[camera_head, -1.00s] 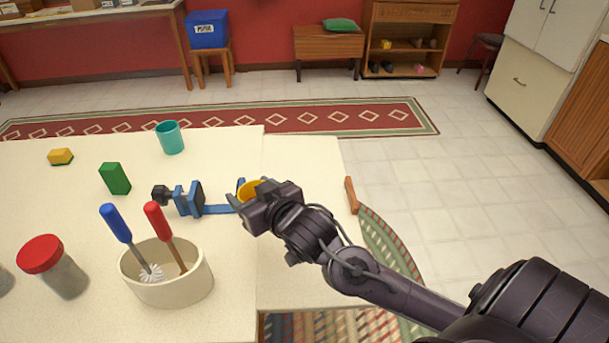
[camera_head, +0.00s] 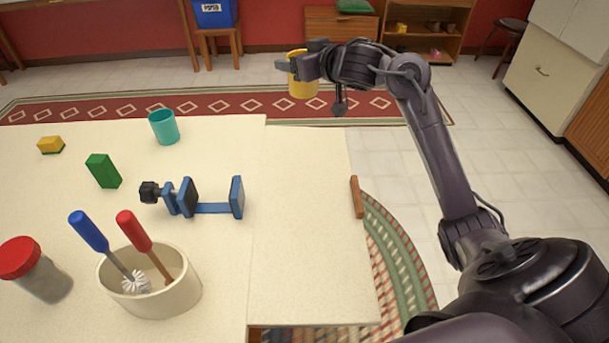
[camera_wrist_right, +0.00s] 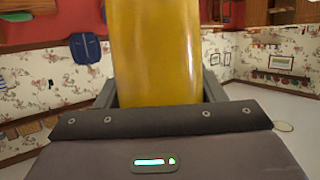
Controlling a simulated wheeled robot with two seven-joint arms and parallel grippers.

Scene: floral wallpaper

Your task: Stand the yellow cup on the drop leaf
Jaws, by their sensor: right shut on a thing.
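The yellow cup (camera_head: 302,80) is upright in my right gripper (camera_head: 296,66), which is shut on it. In the head view they are above the far edge of the table, raised clear of it. The cup fills the middle of the right wrist view (camera_wrist_right: 155,50) between the two fingers. The drop leaf (camera_head: 305,220) is the paler panel at the right end of the table, level with the top and bare. A small wooden piece (camera_head: 356,197) is at its right edge. My left gripper is not in view.
On the main table top (camera_head: 60,200) are a blue clamp (camera_head: 207,205) near the leaf seam, a teal cup (camera_head: 163,127), a green block (camera_head: 103,171), a sponge (camera_head: 50,145), a beige pot (camera_head: 170,290) with brushes, and a red-lidded jar (camera_head: 38,272).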

